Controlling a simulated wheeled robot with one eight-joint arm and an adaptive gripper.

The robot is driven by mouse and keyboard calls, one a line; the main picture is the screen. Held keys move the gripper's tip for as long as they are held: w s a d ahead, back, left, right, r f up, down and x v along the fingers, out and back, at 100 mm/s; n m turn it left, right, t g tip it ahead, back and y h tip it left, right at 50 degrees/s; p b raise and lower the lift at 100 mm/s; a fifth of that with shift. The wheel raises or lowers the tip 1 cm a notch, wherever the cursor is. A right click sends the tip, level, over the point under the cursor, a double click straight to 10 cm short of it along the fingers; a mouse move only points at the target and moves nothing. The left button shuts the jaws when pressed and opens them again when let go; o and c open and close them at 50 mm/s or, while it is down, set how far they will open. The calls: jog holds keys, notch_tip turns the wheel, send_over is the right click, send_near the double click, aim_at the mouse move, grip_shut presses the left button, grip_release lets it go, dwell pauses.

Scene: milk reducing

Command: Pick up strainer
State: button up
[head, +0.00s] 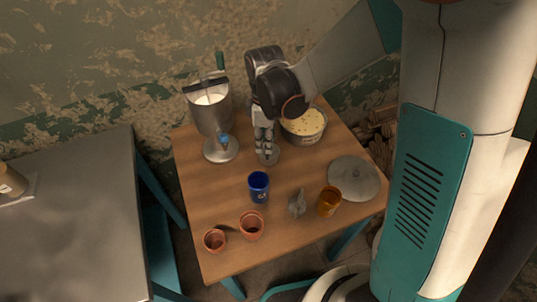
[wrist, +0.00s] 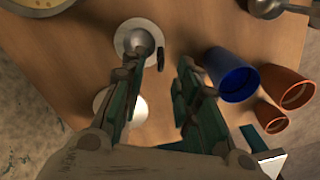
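A small round grey metal piece (head: 269,157) is on the table just below my gripper (head: 265,140) in the head view. In the wrist view a rounded silver piece on a pale disc (wrist: 138,38) lies past the left fingertip. It may be the strainer, but I cannot tell for sure. My gripper (wrist: 168,62) points down with its fingers apart and nothing visible between them. The left finger partly hides a pale round thing (wrist: 122,105).
On the wooden table (head: 220,195) are a metal milk vessel (head: 210,118), a pot of pale contents (head: 303,126), a blue cup (head: 259,187), clay pots (head: 251,225), an amber cup (head: 328,201), a grey object (head: 297,203) and a round lid (head: 354,178).

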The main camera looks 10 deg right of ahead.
notch_tip(320, 180, down, 5)
jog(key=shift+r+b, duration=0.1)
jog(key=shift+b, duration=0.95)
jog(key=shift+c, duration=0.3)
grip_shut()
jog(key=shift+r, duration=0.15)
